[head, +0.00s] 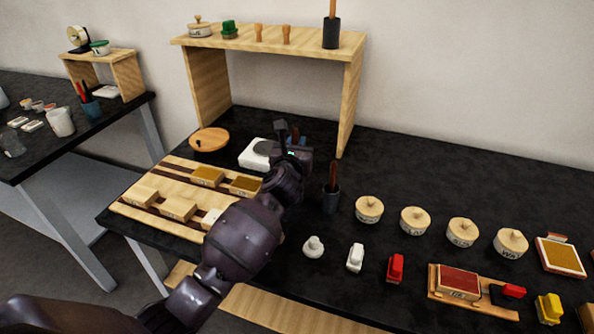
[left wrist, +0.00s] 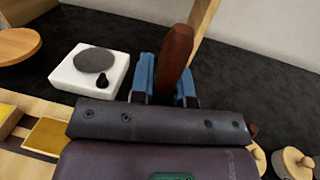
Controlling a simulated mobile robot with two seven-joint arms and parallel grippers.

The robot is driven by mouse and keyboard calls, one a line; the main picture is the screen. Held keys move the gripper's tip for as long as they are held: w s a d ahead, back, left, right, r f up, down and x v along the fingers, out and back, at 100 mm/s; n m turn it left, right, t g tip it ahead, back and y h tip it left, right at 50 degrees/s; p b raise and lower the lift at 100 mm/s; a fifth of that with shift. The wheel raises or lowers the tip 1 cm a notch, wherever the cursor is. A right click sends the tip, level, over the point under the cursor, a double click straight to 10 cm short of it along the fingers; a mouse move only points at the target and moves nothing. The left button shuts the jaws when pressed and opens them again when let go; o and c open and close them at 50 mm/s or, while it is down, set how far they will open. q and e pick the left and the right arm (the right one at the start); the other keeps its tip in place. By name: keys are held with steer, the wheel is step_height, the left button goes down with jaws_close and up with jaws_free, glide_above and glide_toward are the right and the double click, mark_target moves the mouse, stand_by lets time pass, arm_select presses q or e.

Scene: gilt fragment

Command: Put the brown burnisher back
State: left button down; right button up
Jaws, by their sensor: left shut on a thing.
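The brown burnisher (left wrist: 175,60) stands up between the blue fingers of my left gripper (left wrist: 165,85) in the left wrist view. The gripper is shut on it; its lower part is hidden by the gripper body. In the head view my left gripper (head: 297,140) is over the black table, in front of the shelf and just right of the white scale. A dark cup (head: 331,200) holding a brown-handled tool (head: 333,175) stands on the table to the right of the gripper. My right gripper is not in view.
A wooden shelf (head: 270,42) carries jars and another dark cup (head: 331,36). The white scale (head: 256,154) and a round wooden lid (head: 209,139) are behind a slatted tray (head: 150,208) with small boxes. Several lidded pots (head: 415,220) line the right. The table behind them is clear.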

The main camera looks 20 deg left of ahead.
arm_select(q)
step_height(320, 180, down, 7)
steer(key=shift+f+b, duration=0.15)
steer(key=shift+b, duration=1.1)
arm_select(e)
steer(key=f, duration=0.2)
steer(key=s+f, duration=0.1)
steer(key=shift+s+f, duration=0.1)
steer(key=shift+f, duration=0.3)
arm_select(q)
steer(key=shift+f, duration=0.1)
steer(key=c, duration=1.1)
jaws_free()
steer(key=shift+c, duration=0.2)
steer(key=shift+o, duration=0.2)
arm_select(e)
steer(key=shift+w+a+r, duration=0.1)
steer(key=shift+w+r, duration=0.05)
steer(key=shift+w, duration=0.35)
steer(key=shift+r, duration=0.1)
